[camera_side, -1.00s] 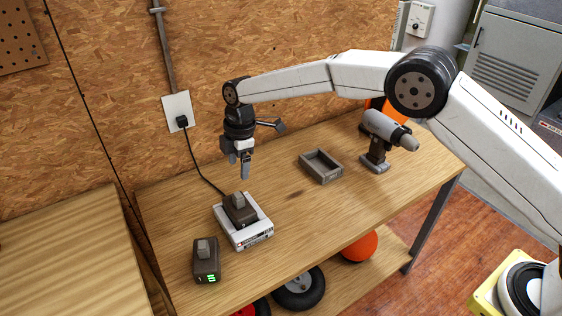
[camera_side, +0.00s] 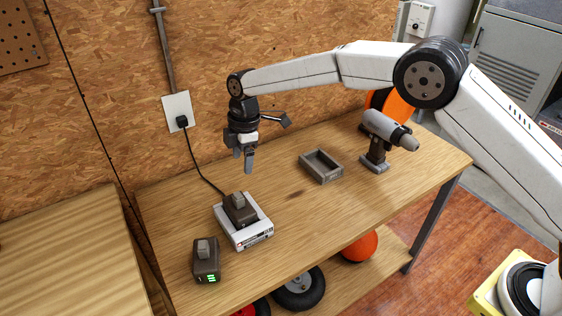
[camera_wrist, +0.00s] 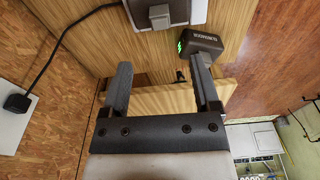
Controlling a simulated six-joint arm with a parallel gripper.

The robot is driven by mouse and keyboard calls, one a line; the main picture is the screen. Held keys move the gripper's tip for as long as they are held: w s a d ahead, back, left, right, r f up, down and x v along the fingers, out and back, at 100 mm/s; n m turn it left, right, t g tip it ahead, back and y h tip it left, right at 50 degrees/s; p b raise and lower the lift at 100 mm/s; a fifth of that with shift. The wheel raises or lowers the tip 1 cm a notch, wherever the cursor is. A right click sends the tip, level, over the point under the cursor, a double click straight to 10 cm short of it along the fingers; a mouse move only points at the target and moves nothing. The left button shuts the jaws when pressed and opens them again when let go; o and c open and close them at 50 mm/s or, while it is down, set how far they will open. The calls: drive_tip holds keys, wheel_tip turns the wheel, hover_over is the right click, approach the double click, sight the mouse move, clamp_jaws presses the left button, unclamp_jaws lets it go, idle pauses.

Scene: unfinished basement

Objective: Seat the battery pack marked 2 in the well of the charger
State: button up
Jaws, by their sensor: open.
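The white charger (camera_side: 258,238) sits on the bench, and a dark battery pack (camera_side: 240,209) with a grey top block stands in its well. A second dark pack (camera_side: 206,262) with green lights stands on the bare bench at the front left. I cannot read a 2 on either pack. My gripper (camera_side: 243,162) is open and empty, in the air above and behind the charger. The wrist view shows the open fingers (camera_wrist: 160,64), part of the charger (camera_wrist: 198,11) with its pack (camera_wrist: 159,16) at the top edge, and the green-lit pack (camera_wrist: 193,43).
A small open grey tray (camera_side: 322,167) lies right of the charger. A grey drill (camera_side: 377,140) stands beyond it. A black cord runs from the wall outlet (camera_side: 178,111) to the charger. The bench between charger and tray is clear.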

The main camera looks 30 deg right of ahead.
drive_tip(key=s+d+m+t, duration=0.1)
drive_tip(key=s+d+m, duration=0.7)
drive_tip(key=s+d, duration=0.3)
drive_tip(key=s+d+m+t+h, duration=0.1)
drive_tip(key=s+d+m, duration=0.8)
drive_tip(key=s, duration=0.8)
drive_tip(key=d+r, duration=0.1)
drive_tip(key=d, duration=0.1)
drive_tip(key=shift+s+d+t, duration=0.3)
drive_tip(key=shift+d, duration=0.05)
